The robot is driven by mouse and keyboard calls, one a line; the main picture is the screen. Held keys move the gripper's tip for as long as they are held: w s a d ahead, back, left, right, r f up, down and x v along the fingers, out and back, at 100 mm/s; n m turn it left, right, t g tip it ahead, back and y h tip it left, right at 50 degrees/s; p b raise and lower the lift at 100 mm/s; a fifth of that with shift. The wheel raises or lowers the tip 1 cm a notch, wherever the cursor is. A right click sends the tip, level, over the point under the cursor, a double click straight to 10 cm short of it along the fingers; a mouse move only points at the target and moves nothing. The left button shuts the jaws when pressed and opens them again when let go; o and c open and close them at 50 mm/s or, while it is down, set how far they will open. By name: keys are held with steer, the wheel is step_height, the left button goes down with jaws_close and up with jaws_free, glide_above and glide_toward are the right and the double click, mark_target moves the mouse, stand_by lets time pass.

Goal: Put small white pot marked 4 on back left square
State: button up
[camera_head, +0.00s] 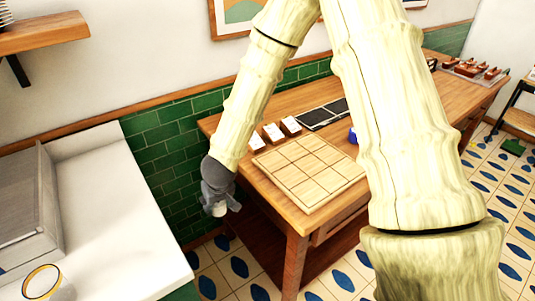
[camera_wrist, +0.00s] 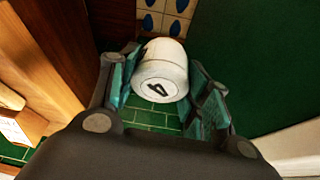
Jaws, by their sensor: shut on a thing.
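The small white pot marked 4 (camera_wrist: 163,70) is held between the fingers of my gripper (camera_wrist: 163,88) in the wrist view, with its numbered end facing the camera. In the head view my gripper (camera_head: 218,200) hangs left of the wooden table, off its edge, and only a small pale part of the pot (camera_head: 218,210) shows below it. The board of squares (camera_head: 308,172) lies on the table to the right of my gripper. All its visible squares look empty.
White blocks (camera_head: 273,133) stand behind the board, beside a dark tray (camera_head: 325,114). A blue thing (camera_head: 352,135) is partly hidden by my arm. A white counter (camera_head: 120,235) stands at left, with a gap between it and the table (camera_head: 262,185). Green tiles line the wall.

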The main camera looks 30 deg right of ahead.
steer(key=s+d+r+m+h+p, duration=0.1)
steer(key=s+d+r+m+p, duration=0.2)
steer(key=s+d+r, duration=0.45)
steer(key=s+d+r+m+h+p, duration=0.1)
steer(key=s+d+r+m+p, duration=0.3)
steer(key=d, duration=0.6)
steer(key=shift+n+g, duration=0.3)
steer(key=shift+n, duration=0.5)
steer(key=w+d+p, duration=0.1)
steer(key=w+d, duration=0.1)
steer(key=w, duration=0.3)
steer(key=w+d+p, duration=0.2)
steer(key=w, duration=0.3)
steer(key=w+d+p, duration=0.1)
steer(key=w+d, duration=0.1)
steer(key=w, duration=0.4)
steer(key=shift+f, duration=0.15)
steer(key=shift+f+p, duration=0.45)
steer(key=shift+f, duration=1.3)
steer(key=shift+a+f, duration=0.1)
steer(key=o, duration=1.1)
steer(key=shift+r, duration=0.2)
steer(key=v, duration=1.2)
